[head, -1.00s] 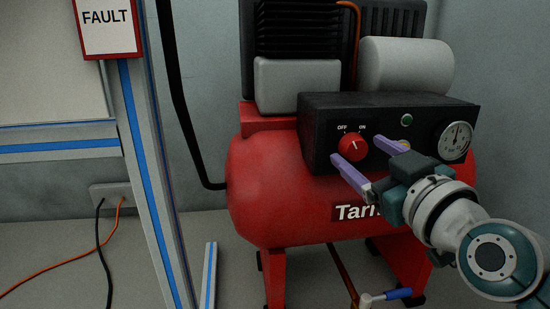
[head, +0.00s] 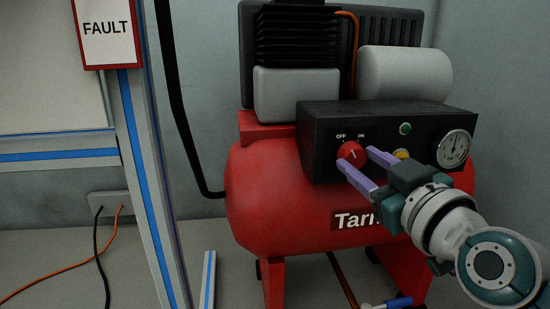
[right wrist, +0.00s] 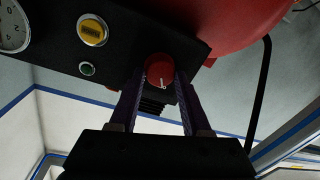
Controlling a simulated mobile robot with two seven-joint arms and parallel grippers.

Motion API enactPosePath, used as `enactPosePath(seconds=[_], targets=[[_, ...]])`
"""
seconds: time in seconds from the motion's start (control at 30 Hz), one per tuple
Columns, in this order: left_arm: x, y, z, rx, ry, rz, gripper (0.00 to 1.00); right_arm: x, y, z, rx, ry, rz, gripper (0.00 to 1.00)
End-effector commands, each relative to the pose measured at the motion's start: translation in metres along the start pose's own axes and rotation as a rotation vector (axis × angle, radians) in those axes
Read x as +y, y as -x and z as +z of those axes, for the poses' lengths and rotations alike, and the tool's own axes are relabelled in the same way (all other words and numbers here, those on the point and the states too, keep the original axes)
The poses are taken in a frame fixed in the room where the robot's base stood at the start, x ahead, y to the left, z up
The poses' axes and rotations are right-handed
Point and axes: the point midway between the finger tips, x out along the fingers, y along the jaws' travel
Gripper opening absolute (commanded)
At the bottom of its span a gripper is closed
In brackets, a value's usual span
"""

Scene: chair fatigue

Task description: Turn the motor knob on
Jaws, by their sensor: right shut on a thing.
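The red motor knob (head: 350,153) sits on the front of the compressor's black control box (head: 318,160), below the OFF and ON labels. My right gripper (head: 356,158) has its purple fingers on either side of the knob and is shut on it. In the right wrist view the knob (right wrist: 159,68) shows between the two fingertips. A small white mark shows on the knob, but I cannot tell exactly which label it points to. My left gripper is not in view.
A green button (head: 405,128), a partly hidden yellow button (head: 401,154) and a round gauge (head: 454,148) sit right of the knob. The red tank (head: 265,200) lies under the box. A framed panel with a FAULT sign (head: 107,30) stands at the left.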

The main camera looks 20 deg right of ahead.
Motion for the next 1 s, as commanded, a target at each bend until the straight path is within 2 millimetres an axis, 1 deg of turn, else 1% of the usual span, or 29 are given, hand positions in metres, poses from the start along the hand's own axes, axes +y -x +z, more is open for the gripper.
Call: enactPosePath(seconds=[0.27,0.47,0.67,1.0], targets=[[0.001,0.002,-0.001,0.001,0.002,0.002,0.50,0.000,0.000,0.000,0.002,-0.021,0.000,0.00],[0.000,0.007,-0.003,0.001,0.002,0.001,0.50,0.001,0.000,-0.001,0.009,-0.103,0.002,0.00],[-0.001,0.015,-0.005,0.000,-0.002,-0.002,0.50,0.001,0.000,-0.001,0.021,-0.258,0.006,0.00],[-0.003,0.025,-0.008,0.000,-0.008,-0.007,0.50,0.001,0.000,0.000,0.050,-0.580,0.016,0.00]])
